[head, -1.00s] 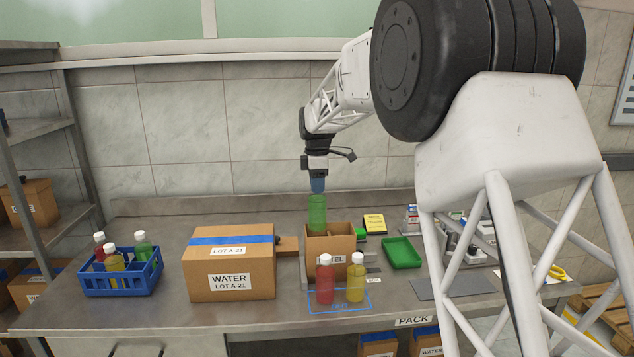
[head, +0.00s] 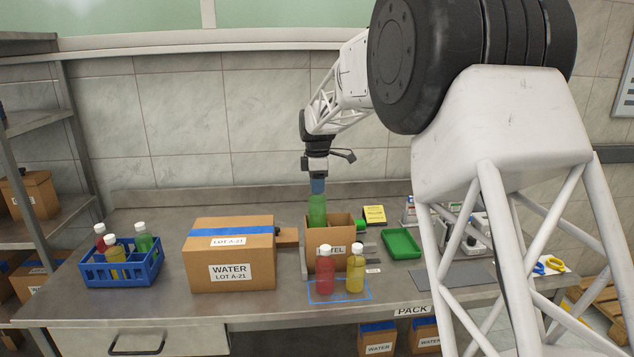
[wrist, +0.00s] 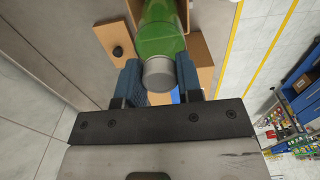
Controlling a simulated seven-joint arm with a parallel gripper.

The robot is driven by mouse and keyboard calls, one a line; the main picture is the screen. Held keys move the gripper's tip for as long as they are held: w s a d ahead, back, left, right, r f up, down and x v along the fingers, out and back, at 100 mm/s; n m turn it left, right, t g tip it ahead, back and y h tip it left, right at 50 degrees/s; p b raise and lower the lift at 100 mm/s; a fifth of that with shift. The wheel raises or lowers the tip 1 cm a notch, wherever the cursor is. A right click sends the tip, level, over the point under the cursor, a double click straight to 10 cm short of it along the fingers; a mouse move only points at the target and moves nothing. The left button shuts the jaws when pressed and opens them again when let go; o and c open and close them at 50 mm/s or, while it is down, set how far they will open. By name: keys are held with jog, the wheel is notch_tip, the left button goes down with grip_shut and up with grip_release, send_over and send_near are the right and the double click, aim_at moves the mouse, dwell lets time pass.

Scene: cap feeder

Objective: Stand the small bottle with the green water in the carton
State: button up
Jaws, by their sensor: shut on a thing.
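The bottle with green water (head: 317,209) is upright in my gripper (head: 317,186), over the open carton (head: 322,262) with a partly hidden label ending in "TEL". Its lower end reaches into the carton's opening, and its base is hidden by the front wall. In the wrist view my gripper (wrist: 158,80) is shut around the grey-white cap of the green bottle (wrist: 160,38), with a blue finger on each side.
A red bottle (head: 325,275) and a yellow bottle (head: 355,272) stand in front of the carton. A closed water box (head: 232,272) is to its left. A blue crate (head: 121,273) holds red, yellow and green bottles. A green tray (head: 401,243) lies to the right.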

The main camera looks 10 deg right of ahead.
aim_at(317, 213)
jog(key=shift+f, duration=0.3)
dwell(0.4)
jog(key=shift+f, duration=5)
jog(key=o, duration=1.2)
jog(key=shift+c, duration=0.2)
jog(key=c, duration=0.4)
jog(key=shift+o, duration=0.2)
jog(key=shift+r, duration=0.2)
